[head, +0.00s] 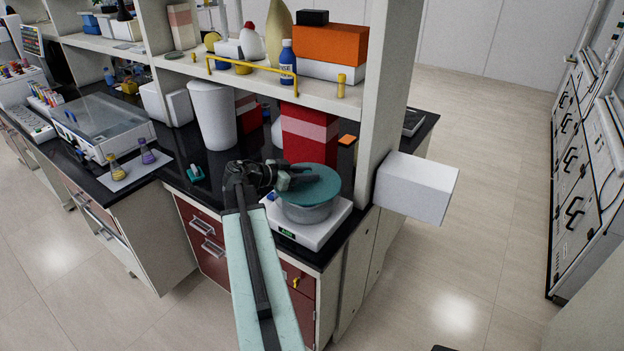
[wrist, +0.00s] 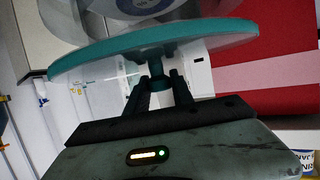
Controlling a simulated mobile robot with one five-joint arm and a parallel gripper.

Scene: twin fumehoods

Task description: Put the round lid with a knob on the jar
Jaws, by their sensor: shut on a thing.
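The round teal lid (head: 312,187) is over the grey jar (head: 306,213) in the head view. My gripper (head: 297,177) reaches it from the left. In the wrist view my gripper's fingers (wrist: 158,95) are shut on the knob of the lid (wrist: 100,57), which spans much of the picture. The jar stands upright on a white balance (head: 327,225) near the bench's front corner. The lid covers most of the jar's opening in the head view. I cannot tell whether the lid touches the rim.
A red box (head: 308,140) stands behind the jar, and a white upright container (head: 212,115) is farther left. A shelf (head: 260,83) with bottles and boxes hangs above. A shelf upright (head: 383,100) and a white box (head: 416,187) are close on the right.

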